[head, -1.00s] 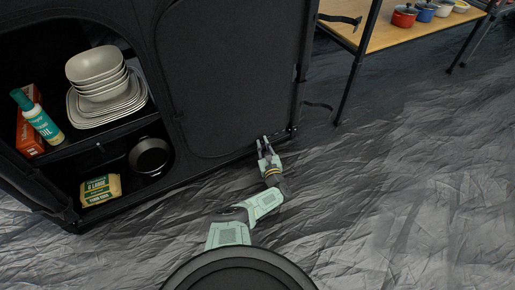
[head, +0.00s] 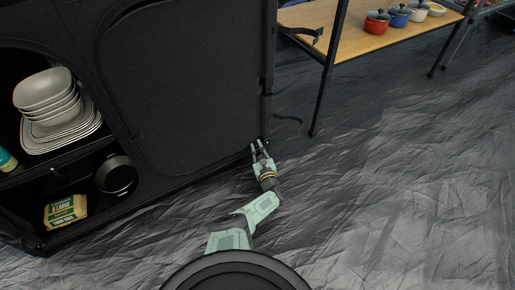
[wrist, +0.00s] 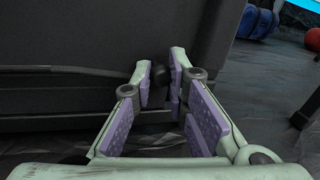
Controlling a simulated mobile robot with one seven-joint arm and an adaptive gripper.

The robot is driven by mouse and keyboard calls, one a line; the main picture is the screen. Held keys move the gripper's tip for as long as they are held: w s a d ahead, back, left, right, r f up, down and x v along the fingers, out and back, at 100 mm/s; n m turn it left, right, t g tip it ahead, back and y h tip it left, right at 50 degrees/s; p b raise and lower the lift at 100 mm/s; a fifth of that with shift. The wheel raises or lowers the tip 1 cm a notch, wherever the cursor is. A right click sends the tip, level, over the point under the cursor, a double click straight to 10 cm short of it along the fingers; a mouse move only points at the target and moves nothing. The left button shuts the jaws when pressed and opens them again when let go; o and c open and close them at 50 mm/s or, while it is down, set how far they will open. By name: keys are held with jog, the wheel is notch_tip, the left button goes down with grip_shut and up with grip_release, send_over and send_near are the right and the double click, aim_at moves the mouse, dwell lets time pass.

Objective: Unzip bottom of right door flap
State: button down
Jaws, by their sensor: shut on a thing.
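The black right door flap (head: 180,80) hangs closed on the fabric cupboard, with a rounded seam along its lower edge. My gripper (head: 259,147) is at the cupboard's bottom right corner, low near the floor. In the wrist view, my gripper (wrist: 160,80) has its fingertips close together around a small dark rounded piece (wrist: 160,74), which seems to be the zip pull. The cupboard's black fabric (wrist: 90,35) fills the left behind the fingers, with a seam running across it. The zip teeth are too dark to make out.
The open left compartment holds stacked bowls and plates (head: 50,100), a black pot (head: 116,176) and a yellow packet (head: 66,212). A wooden table (head: 345,35) with several small pots stands at the upper right. The crinkled grey floor (head: 380,180) is clear.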

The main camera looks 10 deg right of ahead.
jog(key=shift+d, duration=0.25)
jog(key=c, duration=1.5)
grip_release()
jog(key=shift+a, duration=0.2)
